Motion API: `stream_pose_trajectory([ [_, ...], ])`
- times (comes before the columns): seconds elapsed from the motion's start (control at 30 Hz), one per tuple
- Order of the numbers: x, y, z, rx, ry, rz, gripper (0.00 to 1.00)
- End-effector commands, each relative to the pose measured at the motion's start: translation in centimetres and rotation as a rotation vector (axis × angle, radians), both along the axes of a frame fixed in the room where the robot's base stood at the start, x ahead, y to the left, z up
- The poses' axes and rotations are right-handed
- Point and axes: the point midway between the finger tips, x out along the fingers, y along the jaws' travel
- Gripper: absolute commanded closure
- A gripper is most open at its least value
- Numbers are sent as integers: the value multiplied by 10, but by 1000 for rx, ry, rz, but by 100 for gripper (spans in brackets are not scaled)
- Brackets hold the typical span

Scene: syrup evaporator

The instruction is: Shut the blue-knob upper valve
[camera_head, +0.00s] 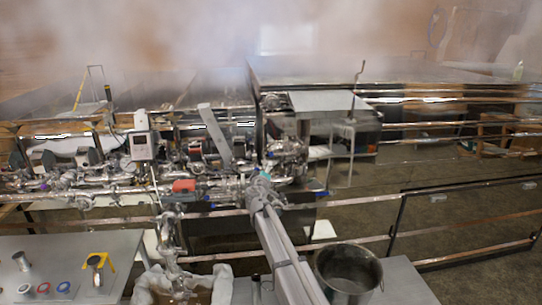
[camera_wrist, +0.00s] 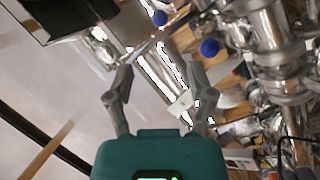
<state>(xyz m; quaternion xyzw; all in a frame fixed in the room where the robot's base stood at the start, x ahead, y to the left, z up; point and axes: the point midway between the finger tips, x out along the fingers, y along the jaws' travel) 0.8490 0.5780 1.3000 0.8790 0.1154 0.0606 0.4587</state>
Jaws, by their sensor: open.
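In the wrist view my gripper (camera_wrist: 158,68) is open, one finger on each side, with steel piping and a pale bar behind the gap. Two round blue knobs show there: one blue knob (camera_wrist: 160,18) at the top, beyond the gap, and another blue knob (camera_wrist: 209,48) just right of the right finger. Both look apart from the fingers. I cannot tell for sure which belongs to the upper valve. In the head view my gripper (camera_head: 264,181) is at the pipework, mostly hidden by my arm. A small blue spot (camera_head: 321,193) shows to its right.
Dense steel pipes (camera_wrist: 268,35) stand close on the right in the wrist view. In the head view a red box (camera_head: 184,186) sits left of my gripper, copper-coloured rails cross in front, and a metal pot (camera_head: 347,270) stands at the front. Steam covers the back.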

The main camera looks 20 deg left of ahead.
Motion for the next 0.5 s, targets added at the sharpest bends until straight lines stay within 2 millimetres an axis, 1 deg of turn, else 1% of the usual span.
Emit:
stream_pose_trajectory([
  [0.27,5,2,0,1,1,-1,30],
  [0.37,12,4,0,1,1,-1,30],
  [0.5,27,8,0,1,1,-1,30],
])
